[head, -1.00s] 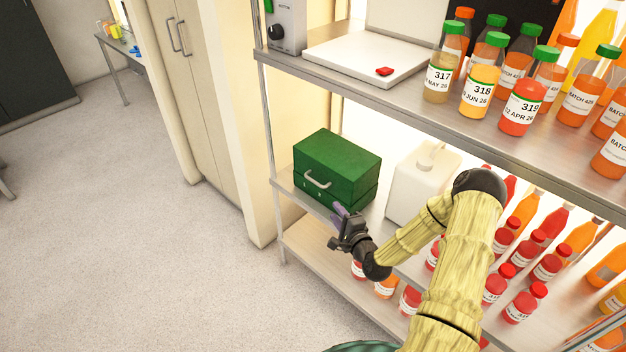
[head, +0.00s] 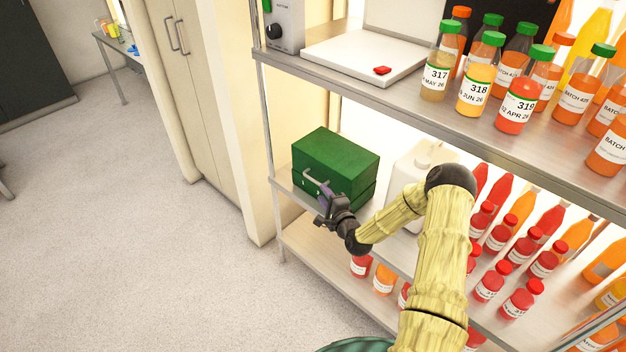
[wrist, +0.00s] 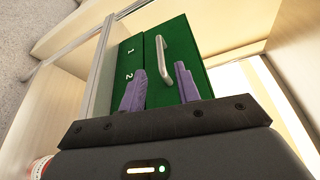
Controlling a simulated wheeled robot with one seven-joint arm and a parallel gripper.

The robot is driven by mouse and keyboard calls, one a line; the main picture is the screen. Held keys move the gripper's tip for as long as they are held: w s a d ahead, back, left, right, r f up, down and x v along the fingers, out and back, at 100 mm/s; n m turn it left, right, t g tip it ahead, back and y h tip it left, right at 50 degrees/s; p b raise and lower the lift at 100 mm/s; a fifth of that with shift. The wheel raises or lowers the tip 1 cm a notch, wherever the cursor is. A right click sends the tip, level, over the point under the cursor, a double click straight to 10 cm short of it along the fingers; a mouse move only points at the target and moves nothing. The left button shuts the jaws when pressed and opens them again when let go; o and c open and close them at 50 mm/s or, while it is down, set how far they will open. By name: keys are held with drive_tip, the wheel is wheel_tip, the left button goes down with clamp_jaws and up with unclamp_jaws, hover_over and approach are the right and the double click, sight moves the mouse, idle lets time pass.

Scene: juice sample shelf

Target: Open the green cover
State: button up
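The green box (head: 338,160) with its green cover stands on the middle shelf at the left end. Its light handle (head: 316,183) is on the front face and also shows in the wrist view (wrist: 162,58). My gripper (head: 324,197) is just in front of the box, near the handle. In the wrist view my gripper (wrist: 160,88) has its two purple fingers apart, with nothing between them. The handle lies ahead of the fingers, roughly in line with the gap; I see no contact. The cover is shut. The digits 1 and 2 show on the box front.
A white jug (head: 412,175) stands right of the box, partly behind my arm. The upper shelf (head: 420,100) overhangs the box and carries juice bottles and a white device (head: 365,55). Several red-capped bottles stand at right. The floor (head: 130,230) at left is clear.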

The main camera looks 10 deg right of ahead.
sight(312, 179)
drive_tip(key=x, duration=0.9)
drive_tip(key=shift+a, duration=0.2)
drive_tip(key=shift+w+d, duration=0.15)
drive_tip(key=shift+d, duration=0.1)
drive_tip(key=shift+c, duration=0.2)
drive_tip(key=shift+a, duration=0.1)
clamp_jaws()
